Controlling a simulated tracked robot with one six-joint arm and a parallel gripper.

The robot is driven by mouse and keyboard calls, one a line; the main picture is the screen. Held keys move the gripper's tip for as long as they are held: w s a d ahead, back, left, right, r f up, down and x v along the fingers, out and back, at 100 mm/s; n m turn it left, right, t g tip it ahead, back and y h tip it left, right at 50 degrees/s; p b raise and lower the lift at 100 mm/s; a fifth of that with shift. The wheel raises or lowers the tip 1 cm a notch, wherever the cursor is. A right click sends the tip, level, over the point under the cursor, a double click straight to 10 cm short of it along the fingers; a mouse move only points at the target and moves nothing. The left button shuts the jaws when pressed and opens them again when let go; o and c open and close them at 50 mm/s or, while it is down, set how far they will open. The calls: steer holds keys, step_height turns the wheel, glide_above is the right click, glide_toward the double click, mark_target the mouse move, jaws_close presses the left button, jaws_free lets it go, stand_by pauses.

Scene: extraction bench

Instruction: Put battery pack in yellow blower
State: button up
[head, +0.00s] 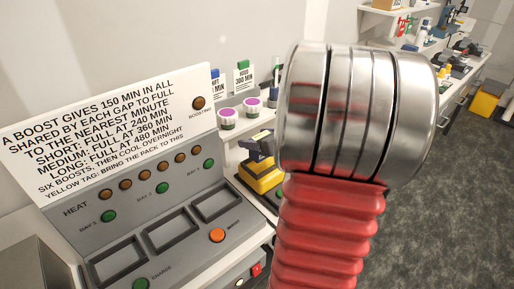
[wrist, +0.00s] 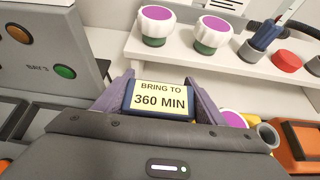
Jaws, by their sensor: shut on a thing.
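My gripper (wrist: 160,80) shows in the wrist view with its two purple fingers shut on the sides of a battery pack (wrist: 160,98). The pack is dark blue with a pale yellow label reading "BRING TO 360 MIN". The yellow blower (head: 262,176) stands right of the charger panel in the head view, partly covered by my arm. A bit of yellow and a grey round opening show at the gripper's right in the wrist view; I cannot tell for sure that they belong to the blower.
The grey charger panel (head: 180,212) has several bays, which look empty, plus buttons and a rule sign (head: 105,125). White-and-green pots with purple tops (wrist: 156,24) stand on a raised shelf behind. An orange tool (wrist: 303,138) is at the right in the wrist view.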

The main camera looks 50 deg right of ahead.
steer(key=shift+f, duration=1.8)
steer(key=o, duration=1.5)
steer(key=shift+f, duration=0.15)
steer(key=v, duration=1.2)
steer(key=shift+a, duration=0.1)
